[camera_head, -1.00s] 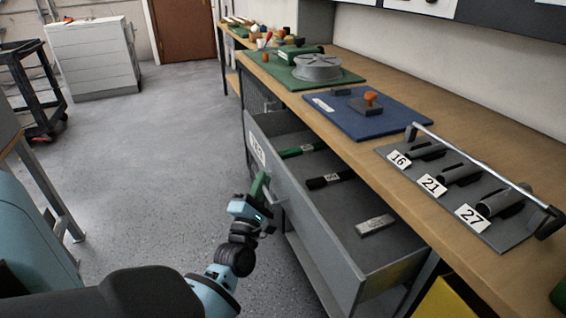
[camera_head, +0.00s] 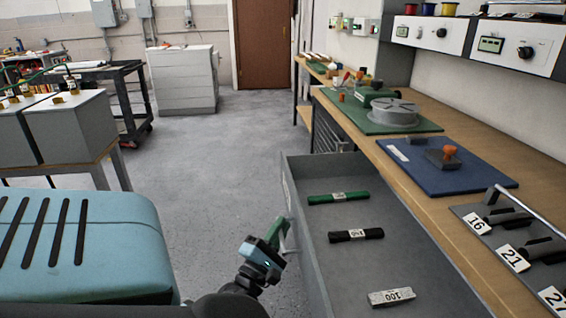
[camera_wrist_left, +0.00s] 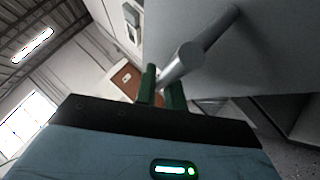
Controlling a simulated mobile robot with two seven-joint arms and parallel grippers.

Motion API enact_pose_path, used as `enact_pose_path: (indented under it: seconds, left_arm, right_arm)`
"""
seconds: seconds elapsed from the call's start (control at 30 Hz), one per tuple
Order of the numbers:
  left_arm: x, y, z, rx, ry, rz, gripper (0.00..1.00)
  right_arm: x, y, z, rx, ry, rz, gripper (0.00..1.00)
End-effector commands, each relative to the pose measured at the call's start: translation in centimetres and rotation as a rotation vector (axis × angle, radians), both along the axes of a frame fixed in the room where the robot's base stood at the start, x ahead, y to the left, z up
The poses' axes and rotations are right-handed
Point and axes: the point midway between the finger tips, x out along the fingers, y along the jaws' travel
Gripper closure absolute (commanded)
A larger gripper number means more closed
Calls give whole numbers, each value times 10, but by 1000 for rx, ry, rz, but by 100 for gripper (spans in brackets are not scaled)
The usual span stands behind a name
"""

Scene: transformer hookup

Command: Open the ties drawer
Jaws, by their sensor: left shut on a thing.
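The ties drawer (camera_head: 306,240) is a grey metal drawer, pulled out from under the wooden bench. Inside lie a green tie bundle (camera_head: 338,197), a black tie bundle (camera_head: 356,235) and a grey piece labelled 100 (camera_head: 391,297). My left gripper (camera_head: 275,232) is at the outer face of the drawer front. In the left wrist view its green fingers (camera_wrist_left: 160,88) are shut on the round metal drawer handle (camera_wrist_left: 190,58). My right gripper is not in view.
The wooden bench (camera_head: 420,195) runs along the right, with a green mat, a blue mat (camera_head: 450,175) and a rack with number plates (camera_head: 510,240). Grey boxes on a stand (camera_head: 70,127) are at the left. The floor (camera_head: 215,165) between is clear.

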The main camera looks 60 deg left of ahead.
Motion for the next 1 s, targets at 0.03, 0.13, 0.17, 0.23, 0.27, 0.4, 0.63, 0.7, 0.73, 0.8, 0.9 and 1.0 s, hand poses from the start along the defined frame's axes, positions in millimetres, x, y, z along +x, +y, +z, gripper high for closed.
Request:
enact_pose_path:
  seconds: [0.03, 0.13, 0.17, 0.23, 0.27, 0.4, 0.63, 0.7, 0.73, 0.8, 0.9, 1.0]
  left_arm:
    - [0, -1, -1, -1, 3, -1, 100]
    - [0, -1, -1, -1, 3, -1, 100]
    - [0, -1, -1, -1, 3, -1, 85]
    - [0, -1, -1, -1, 2, -1, 80]
    - [0, -1, -1, -1, 2, -1, 80]
    - [0, 0, -1, 0, 1, 0, 80]
    - [-10, -6, -6, 0, 3, -1, 80]
    - [-18, -10, -10, -1, 5, -2, 80]
    - [-22, -12, -13, -1, 5, -1, 80]
    - [-32, -17, -17, -1, 6, -1, 80]
    - [-45, -24, -23, -1, 5, -1, 80]
    - [-54, -29, -28, 0, 5, -1, 80]
  right_arm:
    - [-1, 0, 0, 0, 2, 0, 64]
    - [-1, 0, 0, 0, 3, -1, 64]
    - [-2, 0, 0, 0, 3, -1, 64]
    - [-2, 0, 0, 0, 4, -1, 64]
    - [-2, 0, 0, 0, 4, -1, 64]
    - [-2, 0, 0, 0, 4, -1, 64]
    - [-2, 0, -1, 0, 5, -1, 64]
    - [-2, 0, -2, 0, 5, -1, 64]
    - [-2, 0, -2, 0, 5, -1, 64]
    - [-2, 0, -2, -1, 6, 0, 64]
    - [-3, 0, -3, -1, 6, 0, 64]
    - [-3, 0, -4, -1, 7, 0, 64]
